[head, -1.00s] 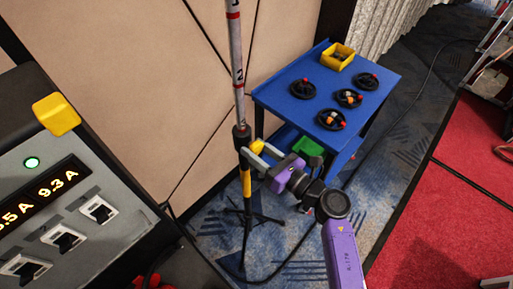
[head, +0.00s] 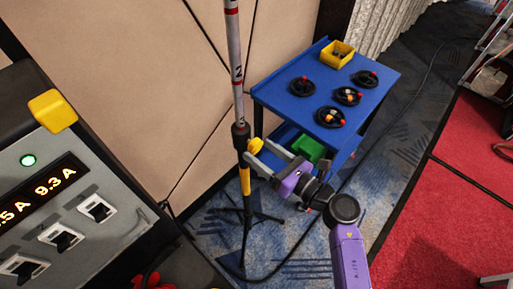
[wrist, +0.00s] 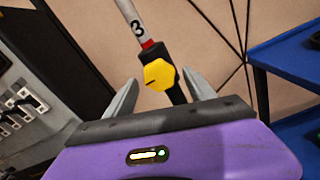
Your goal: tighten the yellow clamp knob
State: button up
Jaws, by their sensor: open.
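The yellow clamp knob (head: 255,146) sits on the right side of a black collar (head: 240,134) on an upright stand pole. In the wrist view the knob (wrist: 158,75) faces me, with a dark line marked on it. My gripper (head: 268,153) is at the end of the purple arm, just right of the knob. Its two grey fingers are open and empty. In the wrist view the fingers of my gripper (wrist: 161,88) stand to the left and right of the knob, apart from it. The red-banded white pole (head: 236,60) rises from the collar.
A blue cart (head: 285,92) with black cable coils and a yellow bin (head: 338,54) stands behind right. A green item (head: 309,148) is on its lower shelf. A power unit (head: 70,190) is at the left. Red platform (head: 460,200) lies right.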

jog(key=shift+b+v, duration=0.5)
jog(key=shift+v, duration=2.15)
jog(key=shift+f, duration=0.1)
jog(key=w+a+n+b, duration=0.1)
jog(key=n+b, duration=0.1)
jog(key=b, duration=0.2)
jog(key=w+a+n+b, duration=0.1)
jog(key=a+n+b, duration=0.1)
jog(key=b, duration=0.3)
jog(key=w+a+n+b, duration=0.2)
jog(key=b, duration=0.3)
jog(key=shift+r, duration=0.35)
jog(key=shift+s, duration=0.1)
